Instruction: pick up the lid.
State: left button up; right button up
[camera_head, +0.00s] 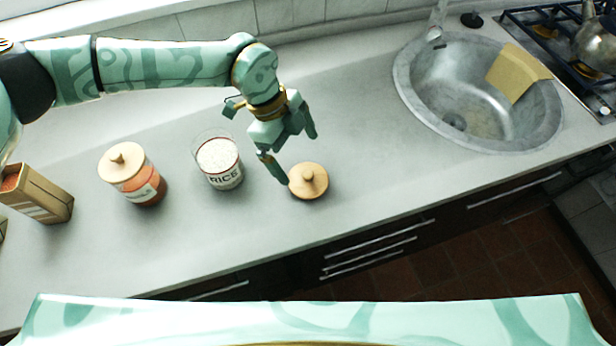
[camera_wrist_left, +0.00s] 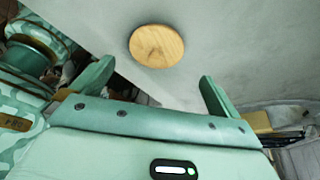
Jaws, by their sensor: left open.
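The round wooden lid (camera_head: 308,184) with a small knob lies on the grey counter, to the right of the open glass jar labelled RICE (camera_head: 219,165). My right gripper is not in view.
A jar with orange contents (camera_head: 146,188) and its own wooden lid stands left of the rice jar. A cardboard box (camera_head: 42,198) is at far left. The sink (camera_head: 440,90) with a yellow cloth (camera_head: 516,72) is at right. The counter's front edge runs below the lid.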

aim_at(307, 174)
pick_arm(q)
jog(key=x, duration=0.2)
jog(key=b+x, duration=0.1)
jog(key=x, duration=0.4)
jog(key=shift+s+d+r, duration=0.1)
jog(key=shift+s+r, duration=0.05)
jog(key=shift+s, duration=0.25)
jog(key=c, duration=0.9)
